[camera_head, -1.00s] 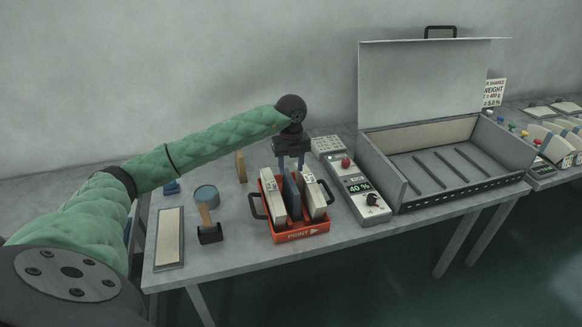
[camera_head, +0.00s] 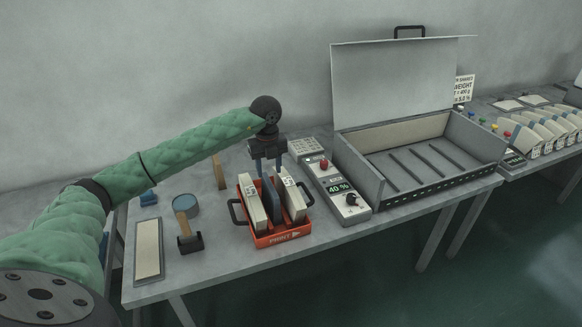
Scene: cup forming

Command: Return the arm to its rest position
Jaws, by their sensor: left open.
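My left arm reaches in from the left in a green padded sleeve. My left gripper (camera_head: 268,165) is open, pointing down above the orange tray (camera_head: 283,239). Its fingertips are close to the top of a dark blue divider (camera_head: 270,197) in the tray; I cannot tell whether they touch it. Two pale blocks (camera_head: 252,205) stand upright in the tray, one on each side of the divider. My right gripper is not in view.
The open metal box (camera_head: 420,160) with its raised lid (camera_head: 400,85) stands right of the tray. Between them is a control unit (camera_head: 338,190) reading 40 %. A brush (camera_head: 186,225), a round blue-grey tin (camera_head: 187,204) and a flat pale strip (camera_head: 149,249) lie at the left.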

